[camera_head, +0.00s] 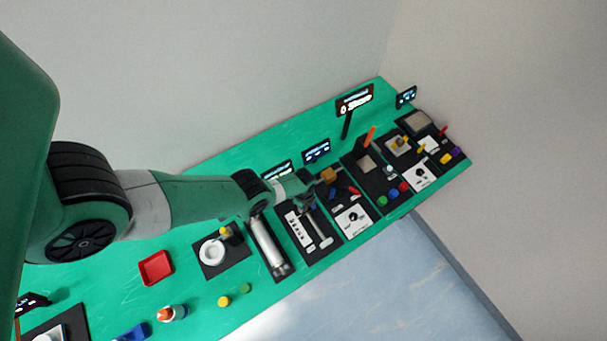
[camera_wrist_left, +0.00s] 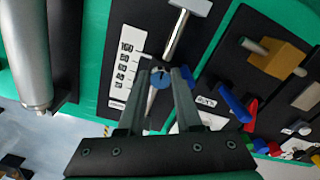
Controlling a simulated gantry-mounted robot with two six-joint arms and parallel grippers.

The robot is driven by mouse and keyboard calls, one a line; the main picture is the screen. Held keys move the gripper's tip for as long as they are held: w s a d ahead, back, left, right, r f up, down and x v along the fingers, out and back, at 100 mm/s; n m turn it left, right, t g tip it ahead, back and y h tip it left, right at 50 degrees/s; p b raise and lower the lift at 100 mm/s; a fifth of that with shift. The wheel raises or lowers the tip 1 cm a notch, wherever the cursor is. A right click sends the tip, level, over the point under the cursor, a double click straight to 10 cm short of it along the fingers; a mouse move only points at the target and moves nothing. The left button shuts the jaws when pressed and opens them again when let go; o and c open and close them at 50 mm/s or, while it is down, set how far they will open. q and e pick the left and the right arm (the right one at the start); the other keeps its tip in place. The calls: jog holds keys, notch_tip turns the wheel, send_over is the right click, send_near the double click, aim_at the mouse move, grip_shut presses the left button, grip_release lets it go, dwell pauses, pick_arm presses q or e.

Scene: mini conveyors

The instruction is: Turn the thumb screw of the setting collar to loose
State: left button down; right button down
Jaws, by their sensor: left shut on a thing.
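The thumb screw sits over a silver rod (camera_wrist_left: 183,38) beside a white scale strip (camera_wrist_left: 122,66) with printed marks. In the head view, my left gripper (camera_head: 306,200) reaches down over the same black panel, and it hides the screw and collar there. I cannot tell which way the screw is turned. My right gripper is not in view.
A metal roller (camera_head: 267,245) lies left of the panel. To the right stand a panel with a white dial plate (camera_head: 352,220) and blue and red levers (camera_wrist_left: 232,105), and a yellow block (camera_wrist_left: 278,58). A red tray (camera_head: 156,268) and loose parts lie on the green table (camera_head: 190,290).

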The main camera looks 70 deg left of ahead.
pick_arm(q)
jog(key=n, duration=0.9)
jog(key=shift+d+n, duration=0.15)
jog(key=shift+n, duration=0.25)
jog(key=n, duration=0.5)
jog(key=shift+d, duration=0.1)
jog(key=shift+n, duration=2.5)
jog(key=c, duration=0.9)
grip_release()
jog(key=shift+o, duration=0.2)
